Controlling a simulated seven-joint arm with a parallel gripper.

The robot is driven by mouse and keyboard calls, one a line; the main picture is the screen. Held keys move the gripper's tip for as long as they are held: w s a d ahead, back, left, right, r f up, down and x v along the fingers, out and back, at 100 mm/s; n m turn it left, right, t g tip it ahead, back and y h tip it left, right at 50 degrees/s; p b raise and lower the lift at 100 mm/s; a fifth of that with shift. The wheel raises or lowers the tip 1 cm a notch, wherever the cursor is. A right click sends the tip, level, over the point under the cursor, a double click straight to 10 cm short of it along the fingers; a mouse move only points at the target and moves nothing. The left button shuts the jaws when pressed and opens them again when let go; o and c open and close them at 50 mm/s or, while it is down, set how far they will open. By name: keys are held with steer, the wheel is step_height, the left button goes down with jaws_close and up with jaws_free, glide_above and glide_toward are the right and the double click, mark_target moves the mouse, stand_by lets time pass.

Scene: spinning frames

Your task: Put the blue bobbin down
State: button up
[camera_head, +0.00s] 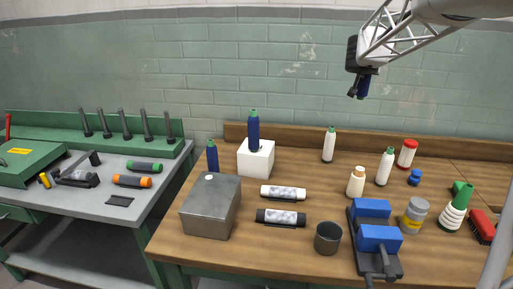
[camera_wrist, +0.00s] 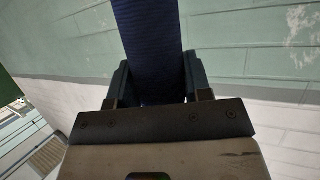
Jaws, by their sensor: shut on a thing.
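My gripper (camera_head: 356,88) is high at the upper right in the head view, well above the workbench. It is shut on a blue bobbin (camera_head: 365,82). In the wrist view the blue bobbin (camera_wrist: 150,40) shows between the two dark fingers; its ends are out of sight. Another blue bobbin with a green tip (camera_head: 253,132) stands upright on a white block (camera_head: 257,163). A third blue bobbin (camera_head: 212,158) stands behind a grey metal box.
The wooden bench (camera_head: 310,172) holds the metal box (camera_head: 211,208), lying bobbins (camera_head: 283,192), white bobbins (camera_head: 329,145), a dark cup (camera_head: 328,238) and a blue device (camera_head: 378,238). Bare wood shows behind the lying bobbins. A grey side table with pegs (camera_head: 123,124) stands left.

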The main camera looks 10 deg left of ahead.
steer(key=w+a+n+g+y, duration=0.25)
steer(key=a+n+y, duration=0.45)
steer(key=a, duration=0.7)
steer(key=w+a+n+g+y, duration=0.1)
steer(key=w+a+n+y, duration=0.2)
steer(key=a+n+y, duration=0.7)
steer(key=s+a+n+g+y, duration=0.1)
steer(key=s+a+n+g, duration=0.35)
steer(key=a, duration=0.85)
step_height(320, 180, down, 11)
steer(key=m+g, duration=0.1)
steer(key=m, duration=0.1)
steer(key=shift+s+d+g, duration=0.15)
steer(key=shift+d+g, duration=0.1)
steer(key=shift+g, duration=0.05)
steer(key=shift+f, duration=0.15)
steer(key=shift+f, duration=2.35)
steer(key=shift+f, duration=2.5)
steer(key=shift+f, duration=0.15)
